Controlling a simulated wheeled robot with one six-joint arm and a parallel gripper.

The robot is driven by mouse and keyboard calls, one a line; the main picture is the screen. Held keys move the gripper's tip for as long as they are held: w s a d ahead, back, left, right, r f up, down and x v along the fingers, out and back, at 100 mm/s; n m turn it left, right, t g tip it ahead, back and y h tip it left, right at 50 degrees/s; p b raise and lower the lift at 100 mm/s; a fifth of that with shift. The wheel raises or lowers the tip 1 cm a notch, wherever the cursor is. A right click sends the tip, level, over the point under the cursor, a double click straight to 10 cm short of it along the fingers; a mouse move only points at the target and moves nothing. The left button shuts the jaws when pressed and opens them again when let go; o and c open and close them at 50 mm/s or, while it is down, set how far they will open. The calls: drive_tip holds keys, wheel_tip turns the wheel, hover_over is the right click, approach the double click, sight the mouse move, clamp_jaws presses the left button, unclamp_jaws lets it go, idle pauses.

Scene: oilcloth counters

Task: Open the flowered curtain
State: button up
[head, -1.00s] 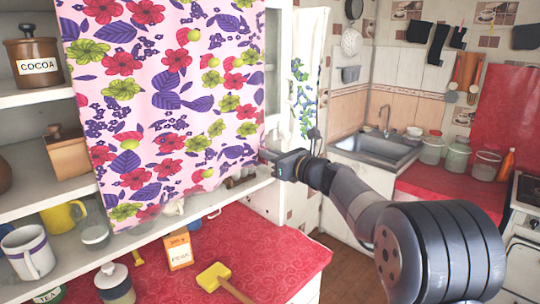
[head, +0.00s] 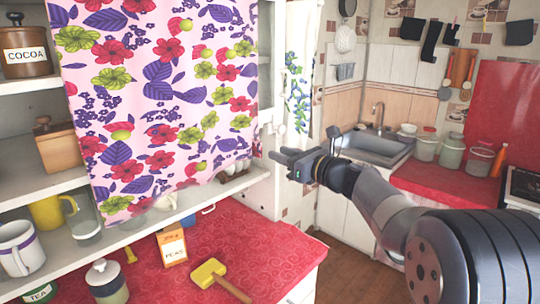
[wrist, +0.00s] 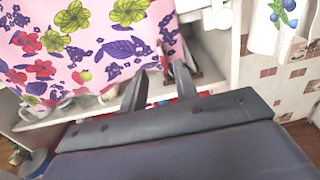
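The flowered curtain (head: 165,100) is pink with red, green and purple flowers. In the head view it hangs spread across most of the white shelf unit, leaving the left end of the shelves uncovered. Its top is out of view. My gripper (head: 278,163) is just right of the curtain's lower right edge, with its two fingers apart and pointing left toward the shelf unit. In the wrist view the curtain (wrist: 90,45) hangs beyond the fingers, its right edge close to the right finger. Nothing shows held between the fingertips (wrist: 157,70).
The shelf board (head: 140,232) and the unit's right post lie close to my gripper. A cocoa jar (head: 25,57), cups and a wooden box stand on the left shelves. A peas box (head: 172,246) and a yellow-headed mallet (head: 210,272) are on the red counter below.

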sight(261, 146)
drive_tip(key=v, duration=0.4)
drive_tip(key=shift+b, duration=0.35)
drive_tip(key=p+x, duration=0.3)
drive_tip(key=x, duration=0.8)
drive_tip(key=shift+s+a, duration=0.1)
drive_tip(key=shift+s, duration=0.3)
drive_tip(key=shift+w, duration=0.1)
